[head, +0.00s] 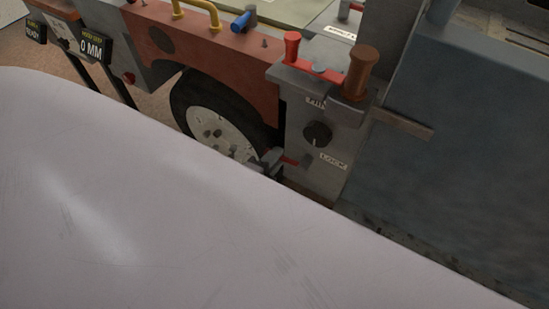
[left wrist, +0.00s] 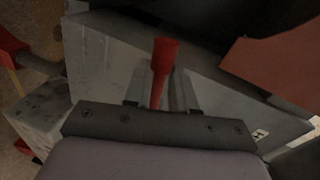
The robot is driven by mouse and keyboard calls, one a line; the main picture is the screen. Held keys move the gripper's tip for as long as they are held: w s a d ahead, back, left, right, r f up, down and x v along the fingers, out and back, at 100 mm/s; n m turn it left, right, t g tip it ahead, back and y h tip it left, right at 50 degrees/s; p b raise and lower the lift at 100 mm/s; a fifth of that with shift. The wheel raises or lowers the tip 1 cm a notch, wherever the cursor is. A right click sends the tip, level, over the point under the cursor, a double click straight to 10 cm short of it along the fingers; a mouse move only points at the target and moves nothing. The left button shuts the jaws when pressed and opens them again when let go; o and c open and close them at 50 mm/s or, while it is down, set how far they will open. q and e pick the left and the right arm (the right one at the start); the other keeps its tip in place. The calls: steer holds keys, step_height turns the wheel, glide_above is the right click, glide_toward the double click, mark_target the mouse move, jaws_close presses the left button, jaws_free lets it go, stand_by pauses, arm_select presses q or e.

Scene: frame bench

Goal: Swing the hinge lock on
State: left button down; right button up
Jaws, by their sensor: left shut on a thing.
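The hinge lock is a red lever on the grey hinge post (head: 357,178); a little of the lever (head: 291,161) shows in the head view, left of a label reading LOCK (head: 333,161). My left gripper (head: 270,160) is low beside the post's left side, shut on the lever. In the left wrist view, the red lever handle (left wrist: 164,56) stands between the two fingers of the gripper (left wrist: 161,84), its thicker end beyond the fingertips. My own pale arm hides much of the lower head view. My right gripper is not in view.
A black knob (head: 318,133) sits above the LOCK label. A red-topped handle (head: 292,46) and a brown handle (head: 361,70) stand on top of the post. A wheel (head: 222,130) under a rust-red panel (head: 190,50) is close left. A large blue-grey panel (head: 450,170) is right.

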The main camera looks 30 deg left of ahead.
arm_select(q)
steer(key=c, duration=0.9)
jaws_free()
steer(key=shift+r, duration=0.1)
steer(key=shift+v, duration=3.65)
steer(key=shift+w, duration=0.1)
steer(key=s+d+n+g, duration=0.1)
steer(key=s+n, duration=0.1)
steer(key=n, duration=0.2)
steer(key=s+d+n+g+p, duration=0.1)
steer(key=s+n+g, duration=0.1)
steer(key=n, duration=0.3)
steer(key=s+d+n+g+h+p, duration=0.1)
steer(key=s+n+g, duration=0.1)
steer(key=n, duration=0.3)
steer(key=shift+s+f, duration=0.4)
steer(key=shift+s, duration=0.35)
